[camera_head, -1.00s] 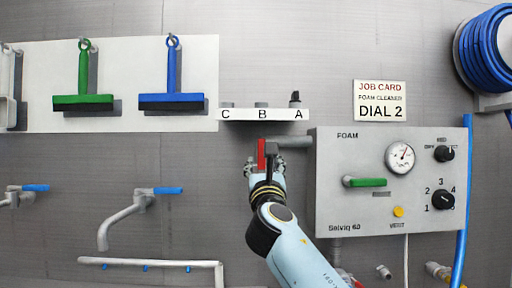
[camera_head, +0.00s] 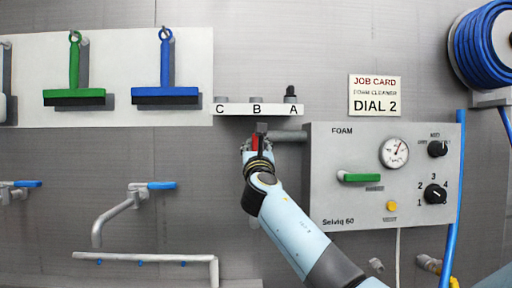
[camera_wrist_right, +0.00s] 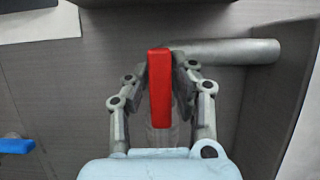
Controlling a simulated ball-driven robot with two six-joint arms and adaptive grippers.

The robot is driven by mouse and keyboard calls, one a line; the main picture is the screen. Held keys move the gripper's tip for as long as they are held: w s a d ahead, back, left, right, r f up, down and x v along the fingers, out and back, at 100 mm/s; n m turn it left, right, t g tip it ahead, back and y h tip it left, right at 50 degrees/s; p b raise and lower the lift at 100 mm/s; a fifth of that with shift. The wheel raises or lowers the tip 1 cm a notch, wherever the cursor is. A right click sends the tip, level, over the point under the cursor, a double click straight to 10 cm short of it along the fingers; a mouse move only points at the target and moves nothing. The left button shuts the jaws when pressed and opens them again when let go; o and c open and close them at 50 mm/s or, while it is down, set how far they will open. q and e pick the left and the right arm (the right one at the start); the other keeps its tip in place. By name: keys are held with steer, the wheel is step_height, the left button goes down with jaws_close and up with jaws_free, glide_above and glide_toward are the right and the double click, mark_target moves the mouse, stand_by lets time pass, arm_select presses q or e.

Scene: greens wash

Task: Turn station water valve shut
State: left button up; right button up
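The station water valve has a red lever (camera_head: 255,143) at the left end of a grey pipe (camera_head: 288,136) that runs into the foam station's left side. In the right wrist view the red lever (camera_wrist_right: 159,88) stands upright in the picture, crosswise to the pipe (camera_wrist_right: 228,52). My right gripper (camera_head: 257,148) reaches up from below at the lever. In the wrist view its two finger pads (camera_wrist_right: 160,90) lie close against both sides of the lever, with no clear gap. The fingers hide part of the lever in the head view. My left gripper is not in view.
The foam station box (camera_head: 380,175) stands just right of the valve, with a green lever (camera_head: 360,178), gauge and dials. A shelf lettered C, B, A (camera_head: 257,109) is close above. A blue-handled tap (camera_head: 130,205) is to the left. A blue hose (camera_head: 482,45) hangs upper right.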

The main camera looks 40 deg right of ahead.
jaws_close()
steer(key=shift+s+d+f+m+g+h+b, duration=0.1)
steer(key=shift+d+m+g+h+b, duration=0.15)
steer(key=shift+m, duration=0.35)
steer(key=s+d+f+m+g+h+b, duration=0.1)
steer(key=s+d+f+m+g+b, duration=0.1)
steer(key=m, duration=0.8)
steer(key=s+d+f+m+g+h+b, duration=0.1)
steer(key=d+f+m+g+b, duration=0.3)
steer(key=m, duration=0.7)
steer(key=shift+s+d+f+g, duration=0.4)
steer(key=shift+s+f+g, duration=0.25)
steer(key=shift+f+g, duration=0.7)
steer(key=shift+f+m, duration=0.1)
steer(key=shift+m, duration=0.2)
steer(key=o, duration=0.5)
jaws_free()
steer(key=shift+h, duration=0.25)
